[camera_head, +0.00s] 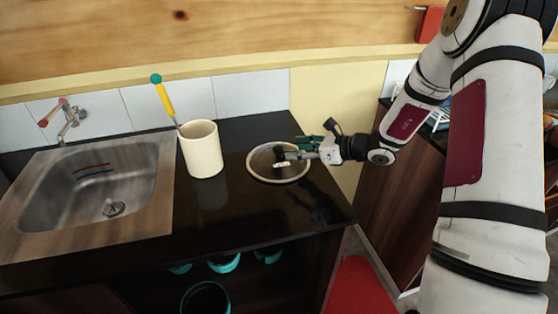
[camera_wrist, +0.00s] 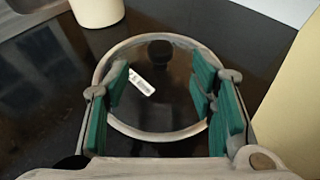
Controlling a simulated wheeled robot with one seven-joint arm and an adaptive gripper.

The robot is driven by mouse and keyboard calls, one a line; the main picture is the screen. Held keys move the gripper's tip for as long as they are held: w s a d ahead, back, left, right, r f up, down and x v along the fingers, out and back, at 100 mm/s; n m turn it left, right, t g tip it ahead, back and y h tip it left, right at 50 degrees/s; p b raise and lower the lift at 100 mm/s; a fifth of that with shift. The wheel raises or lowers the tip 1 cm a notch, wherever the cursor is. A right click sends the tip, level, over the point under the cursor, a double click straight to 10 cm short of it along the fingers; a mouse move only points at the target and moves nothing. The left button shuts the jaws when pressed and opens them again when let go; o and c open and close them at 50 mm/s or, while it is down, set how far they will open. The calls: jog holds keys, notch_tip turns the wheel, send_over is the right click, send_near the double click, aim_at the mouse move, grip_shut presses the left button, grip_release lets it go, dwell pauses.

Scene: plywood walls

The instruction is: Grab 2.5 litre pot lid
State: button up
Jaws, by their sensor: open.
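The pot lid (camera_head: 268,174) is round and see-through with a pale rim and a dark knob. It lies on the black counter, right of a cream container. My gripper (camera_head: 290,152) is at the lid's right side in the head view, its fingers over the lid. In the wrist view the lid (camera_wrist: 165,136) lies below and between the open green-padded fingers of my gripper (camera_wrist: 160,95). The dark knob (camera_wrist: 160,50) shows at the lid's far part, ahead of the fingertips. A small white label (camera_wrist: 141,82) is on the lid. Nothing is held.
The cream container (camera_head: 202,150) holds a yellow-handled tool (camera_head: 164,97) and stands left of the lid. A steel sink (camera_head: 90,195) is further left. The tiled wall (camera_head: 242,96) rises behind. Bare black counter (camera_head: 240,210) lies in front of the lid.

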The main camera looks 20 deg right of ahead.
aim_at(280, 148)
jog(key=shift+x, duration=3.8)
jog(key=shift+r, duration=0.25)
grip_shut()
